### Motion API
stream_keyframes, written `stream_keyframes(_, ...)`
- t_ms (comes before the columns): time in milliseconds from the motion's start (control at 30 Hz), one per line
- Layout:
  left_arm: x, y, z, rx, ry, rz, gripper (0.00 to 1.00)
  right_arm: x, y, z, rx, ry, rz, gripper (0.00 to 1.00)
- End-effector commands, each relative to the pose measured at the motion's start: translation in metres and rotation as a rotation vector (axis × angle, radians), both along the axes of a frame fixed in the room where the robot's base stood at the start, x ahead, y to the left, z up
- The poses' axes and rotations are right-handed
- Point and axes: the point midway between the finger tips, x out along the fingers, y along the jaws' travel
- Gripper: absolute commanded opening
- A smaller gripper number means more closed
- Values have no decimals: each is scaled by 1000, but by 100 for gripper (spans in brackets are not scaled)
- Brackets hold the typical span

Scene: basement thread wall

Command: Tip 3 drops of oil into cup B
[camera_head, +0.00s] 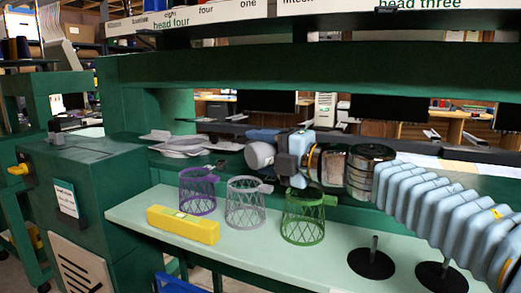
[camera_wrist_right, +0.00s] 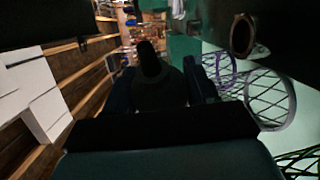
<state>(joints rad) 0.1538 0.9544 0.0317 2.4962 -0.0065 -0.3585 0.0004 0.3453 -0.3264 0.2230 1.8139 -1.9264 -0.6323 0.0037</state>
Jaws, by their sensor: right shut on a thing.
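Three wire-mesh cups stand in a row on the pale green shelf: a purple one (camera_head: 198,191), a light grey one (camera_head: 245,202) and a green one (camera_head: 303,216). I cannot read a letter on any of them, so I cannot tell which is cup B. My right gripper (camera_head: 280,149) is shut on a grey round-ended container (camera_head: 260,155), held above the cups, over the light grey one in the picture. In the right wrist view the container (camera_wrist_right: 150,65) is dark, with a narrow neck between the fingers. No oil drops show. My left gripper is out of view.
A yellow block (camera_head: 183,225) lies in front of the purple cup. Two black discs with upright pins (camera_head: 371,264) stand at the shelf's right. Grey flat dishes (camera_head: 183,145) sit on the ledge behind. A green beam (camera_head: 300,70) crosses above the arm.

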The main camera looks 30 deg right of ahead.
Motion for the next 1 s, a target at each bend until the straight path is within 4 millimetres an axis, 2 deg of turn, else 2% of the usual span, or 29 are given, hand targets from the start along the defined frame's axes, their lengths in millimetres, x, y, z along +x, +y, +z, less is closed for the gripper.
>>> stream_keyframes(133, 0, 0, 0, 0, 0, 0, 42, 0, -1, -2, -200, -39, 0, 24)
stream_keyframes(400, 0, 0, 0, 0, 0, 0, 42, 0, -1, -2, -229, -45, 1, 24)
stream_keyframes(467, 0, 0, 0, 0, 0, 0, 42, 0, -1, 2, -278, -55, -2, 24)
stream_keyframes(733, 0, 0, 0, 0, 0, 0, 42, 0, -2, 33, -795, -151, -3, 24)
stream_keyframes(833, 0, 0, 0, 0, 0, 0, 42, 0, -2, 37, -890, -168, -2, 24)
stream_keyframes(1000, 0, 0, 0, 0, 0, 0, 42, 0, -1, 38, -906, -172, 0, 24)
